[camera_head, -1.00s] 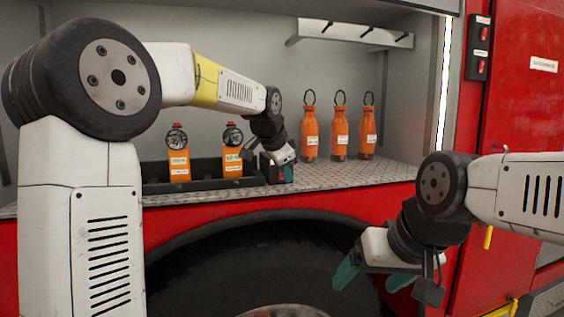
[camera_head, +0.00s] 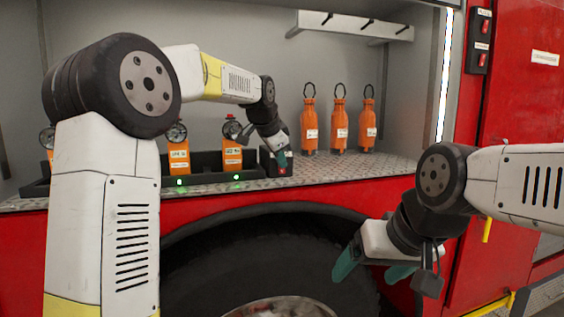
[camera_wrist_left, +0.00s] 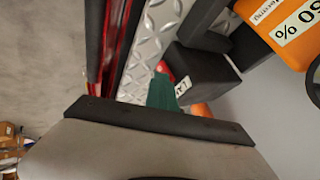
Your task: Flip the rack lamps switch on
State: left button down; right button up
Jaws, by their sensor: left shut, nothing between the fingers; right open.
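The rack lamps switch is a small black box (camera_head: 268,163) with a red rocker and a white label, at the right end of the black rack (camera_head: 210,182). Two green lamps glow on the rack's front edge. My left gripper (camera_head: 282,160) is shut and empty, its teal fingertips at the front of the switch box. In the left wrist view the shut teal fingers (camera_wrist_left: 162,92) are against or just in front of the box (camera_wrist_left: 205,78), hiding part of the red rocker; touch is unclear. My right gripper (camera_head: 372,268) is open and empty in front of the wheel arch.
Several orange gauge-topped units (camera_head: 232,155) stand in the rack. Three orange bottles (camera_head: 340,125) stand on the metal shelf to the right, below a hook rail (camera_head: 350,28). A wall panel (camera_head: 479,42) with two red switches is at upper right.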

pick_arm(q)
jog(key=shift+w+r, duration=0.1)
jog(key=shift+r, duration=0.7)
